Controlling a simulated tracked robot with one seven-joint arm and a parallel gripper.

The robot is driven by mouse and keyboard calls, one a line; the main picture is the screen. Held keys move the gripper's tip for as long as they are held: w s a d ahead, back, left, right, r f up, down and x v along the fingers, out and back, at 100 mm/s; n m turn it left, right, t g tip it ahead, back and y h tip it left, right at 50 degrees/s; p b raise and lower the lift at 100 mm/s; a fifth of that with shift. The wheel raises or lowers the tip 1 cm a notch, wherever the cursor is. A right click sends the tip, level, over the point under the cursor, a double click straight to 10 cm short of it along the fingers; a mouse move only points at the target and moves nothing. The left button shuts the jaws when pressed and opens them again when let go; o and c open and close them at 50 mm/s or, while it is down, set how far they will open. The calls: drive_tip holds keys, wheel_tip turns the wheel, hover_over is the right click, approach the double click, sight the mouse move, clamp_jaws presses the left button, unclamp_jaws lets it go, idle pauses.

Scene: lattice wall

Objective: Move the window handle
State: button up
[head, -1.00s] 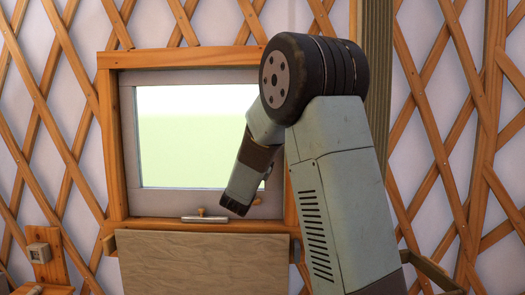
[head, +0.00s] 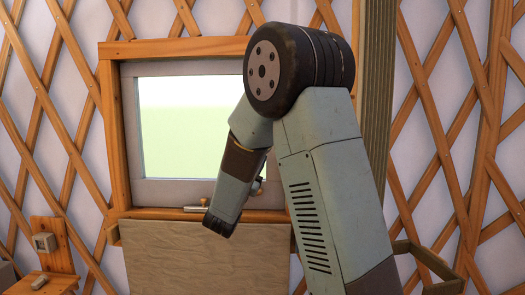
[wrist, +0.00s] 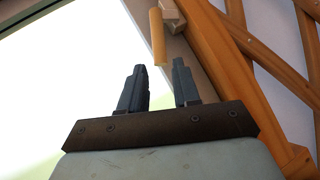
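The window (head: 153,190) has a grey sash in an orange wooden frame and looks closed. In the wrist view, a light wooden handle (wrist: 157,38) hangs from a grey mount (wrist: 172,14) beside the bright pane. My gripper (wrist: 158,80) is open, with its two dark fingers apart and nothing between them. The handle is beyond the fingertips and roughly in line with the gap, not touching them. In the head view, a small wooden and metal piece (head: 258,187) shows at the sash's lower right, partly behind my forearm.
A wooden board (head: 165,255) stands below the window. Lattice slats (head: 440,130) cover the wall. A small wooden stand (head: 45,243) is at left, and a wooden bracket (head: 425,260) at lower right.

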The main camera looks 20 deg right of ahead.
drive_tip(key=shift+v, duration=1.95)
drive_tip(key=shift+c, duration=0.2)
